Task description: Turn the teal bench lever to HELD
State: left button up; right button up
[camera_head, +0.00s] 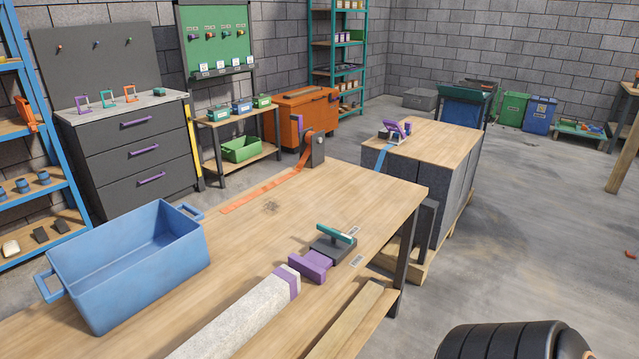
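The teal bench lever (336,233) sits on a dark grey base (334,250) near the right edge of the wooden workbench (290,222). Its bar points from upper left to lower right, roughly flat over the base. Two small pale labels lie on the bench, one beyond the lever (355,230) and one nearer (357,262); their words are too small to read. A purple block (310,265) adjoins the base on its near left side. Neither gripper is in view. A black ridged part at the lower right appears to be mine.
A blue tub (125,275) stands at left. An orange strap (262,191) lies toward the back. The bench middle is clear. Open floor lies to the right.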

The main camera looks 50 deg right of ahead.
aim_at(335, 234)
jog(key=z, duration=1.8)
jog(key=i+l, duration=0.2)
jog(key=l, duration=0.15)
jog(key=i+l, duration=0.15)
jog(key=l, duration=0.15)
jog(key=i+l+u, duration=0.1)
jog(key=l, duration=0.25)
jog(key=i+l, duration=0.25)
jog(key=l+u, duration=0.05)
jog(key=l, duration=0.05)
